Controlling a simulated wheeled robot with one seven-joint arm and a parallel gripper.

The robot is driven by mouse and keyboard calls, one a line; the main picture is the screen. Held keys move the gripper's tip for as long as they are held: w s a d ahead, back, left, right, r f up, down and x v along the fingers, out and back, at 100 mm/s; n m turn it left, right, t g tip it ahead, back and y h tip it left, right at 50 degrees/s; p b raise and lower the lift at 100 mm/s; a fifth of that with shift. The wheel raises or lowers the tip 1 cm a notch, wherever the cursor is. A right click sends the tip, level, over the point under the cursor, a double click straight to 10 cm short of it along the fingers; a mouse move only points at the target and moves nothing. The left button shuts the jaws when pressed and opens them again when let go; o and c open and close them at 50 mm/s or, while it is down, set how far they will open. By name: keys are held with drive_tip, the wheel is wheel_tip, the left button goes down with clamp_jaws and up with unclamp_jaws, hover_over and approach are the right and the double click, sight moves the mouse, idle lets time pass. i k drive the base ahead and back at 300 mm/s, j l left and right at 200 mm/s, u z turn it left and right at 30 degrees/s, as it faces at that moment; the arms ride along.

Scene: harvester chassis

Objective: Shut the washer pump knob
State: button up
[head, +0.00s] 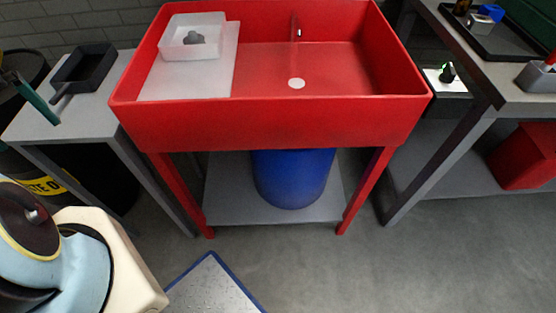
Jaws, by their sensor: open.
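A small dark knob (447,72) sits on a white panel (433,80) on a dark box, just right of the red washer basin (230,122). A small green light or mark shows at the knob. The knob's exact setting is too small to tell. Parts of my arm show at the lower left, far from the knob. My gripper is out of the picture.
A white tray (168,48) with a grey part (194,38) stands in the basin. A grey side table (92,112) with a black pan (84,66) is at left, a workbench (535,104) at right. A blue drum (290,182) stands beneath. Floor (315,278) in front is mostly clear.

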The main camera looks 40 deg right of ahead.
sight(449, 75)
drive_tip(key=k+l+z, duration=0.1)
drive_tip(key=l+z, duration=0.25)
drive_tip(key=l, duration=0.2)
drive_tip(key=k+l+z, duration=0.1)
drive_tip(key=l+z, duration=0.3)
drive_tip(key=l, duration=0.2)
